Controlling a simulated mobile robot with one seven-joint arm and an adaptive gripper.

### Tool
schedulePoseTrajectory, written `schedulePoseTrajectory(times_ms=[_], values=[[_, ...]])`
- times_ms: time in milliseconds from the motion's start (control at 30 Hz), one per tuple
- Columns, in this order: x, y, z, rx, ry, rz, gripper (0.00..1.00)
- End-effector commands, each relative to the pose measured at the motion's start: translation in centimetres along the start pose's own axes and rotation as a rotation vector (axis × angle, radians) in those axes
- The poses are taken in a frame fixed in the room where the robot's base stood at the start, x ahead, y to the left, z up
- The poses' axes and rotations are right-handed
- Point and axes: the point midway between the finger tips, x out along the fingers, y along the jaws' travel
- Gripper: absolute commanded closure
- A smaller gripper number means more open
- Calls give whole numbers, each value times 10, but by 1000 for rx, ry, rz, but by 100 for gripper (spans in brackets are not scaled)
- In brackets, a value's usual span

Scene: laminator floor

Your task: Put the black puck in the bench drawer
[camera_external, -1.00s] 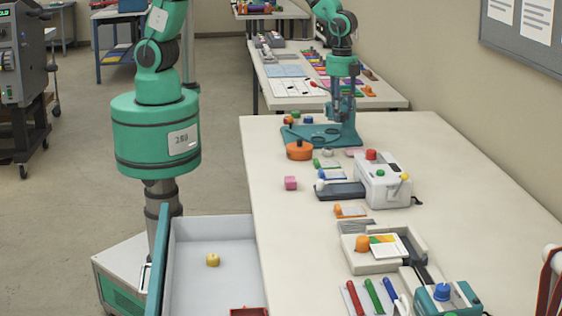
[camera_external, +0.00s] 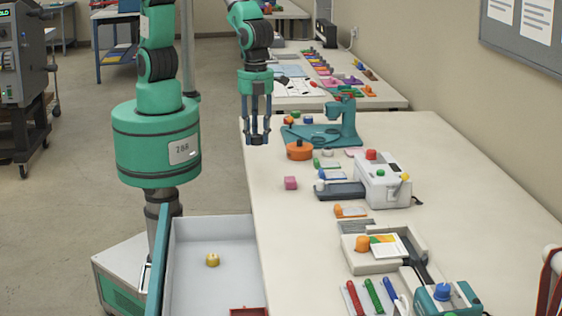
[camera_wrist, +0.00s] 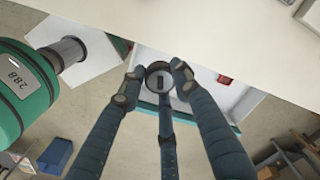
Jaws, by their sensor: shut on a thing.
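My gripper (camera_external: 258,137) hangs fingers-down by the bench's far left corner, beyond the drawer. In the wrist view its fingers (camera_wrist: 158,82) close around a small dark round thing (camera_wrist: 160,74), which looks like the black puck; the fingertips partly hide it. The bench drawer (camera_external: 210,230) is pulled out at the bench's left side, with white inner walls and a teal front. A yellow knobbed piece (camera_external: 212,260) and a red block (camera_external: 248,312) lie in it. The wrist view shows the drawer (camera_wrist: 210,95) below and beyond the fingers.
A bench edge (camera_wrist: 200,25) crosses the top of the wrist view. The middle of the drawer has free room.

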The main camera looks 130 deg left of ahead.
Motion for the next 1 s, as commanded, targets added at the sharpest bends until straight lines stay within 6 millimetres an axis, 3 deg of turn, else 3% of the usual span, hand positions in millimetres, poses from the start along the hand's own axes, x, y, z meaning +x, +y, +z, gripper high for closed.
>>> schedulePoseTrajectory(times_ms=[300,500,867,1000], values=[[8,77,-58,153,1,0,93],[11,115,-79,225,1,0,93],[16,161,-99,308,0,1,93],[40,162,-98,309,-2,5,93]])
